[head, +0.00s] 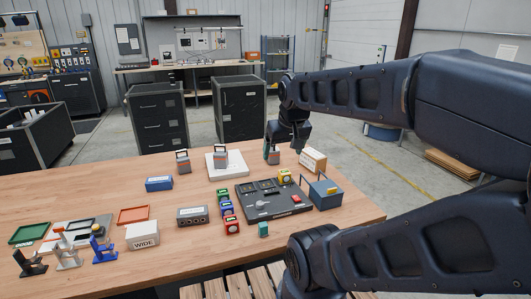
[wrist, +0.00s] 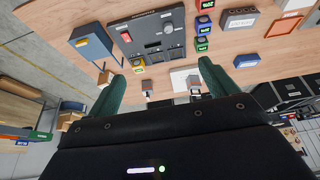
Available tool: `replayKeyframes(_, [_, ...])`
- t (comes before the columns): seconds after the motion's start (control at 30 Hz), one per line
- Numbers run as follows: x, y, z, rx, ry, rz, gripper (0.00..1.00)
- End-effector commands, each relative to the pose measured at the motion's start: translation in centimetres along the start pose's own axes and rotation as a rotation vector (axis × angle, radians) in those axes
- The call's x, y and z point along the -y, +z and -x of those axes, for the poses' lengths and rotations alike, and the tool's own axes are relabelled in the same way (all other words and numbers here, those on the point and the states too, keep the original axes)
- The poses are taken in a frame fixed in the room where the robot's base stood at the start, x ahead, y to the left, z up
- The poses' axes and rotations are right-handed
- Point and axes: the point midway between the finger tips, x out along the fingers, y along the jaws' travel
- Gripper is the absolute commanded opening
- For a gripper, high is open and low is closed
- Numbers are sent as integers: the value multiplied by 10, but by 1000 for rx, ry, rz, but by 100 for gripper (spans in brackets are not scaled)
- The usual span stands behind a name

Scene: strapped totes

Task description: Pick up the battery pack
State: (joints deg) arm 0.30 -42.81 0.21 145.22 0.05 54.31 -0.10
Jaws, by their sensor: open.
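Three small grey packs with red parts and upright handles look like battery packs; I cannot tell which one is meant. One pack (head: 183,166) stands at the back left of the table. Another (head: 220,161) stands on a white mat (head: 237,168). The third (head: 273,158) stands at the back edge, right beside my gripper (head: 280,146), which partly hides it. In the wrist view my gripper (wrist: 162,72) has its green fingers wide apart. A pack (wrist: 147,89) shows between them, partly cut off by the gripper body. Nothing is held.
A wooden box (head: 313,160) stands close right of my gripper. A blue carrier with a handle (head: 324,194) and a black console (head: 263,204) are nearer. Coloured blocks (head: 231,224), a grey box (head: 192,215) and trays (head: 133,214) fill the middle and left.

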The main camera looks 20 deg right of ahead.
Motion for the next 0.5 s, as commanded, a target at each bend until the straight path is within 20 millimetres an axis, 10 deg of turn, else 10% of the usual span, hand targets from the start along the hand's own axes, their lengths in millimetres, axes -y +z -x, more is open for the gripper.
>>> replayKeyframes(0.5, [-28,-132,-62,-175,50,-42,85])
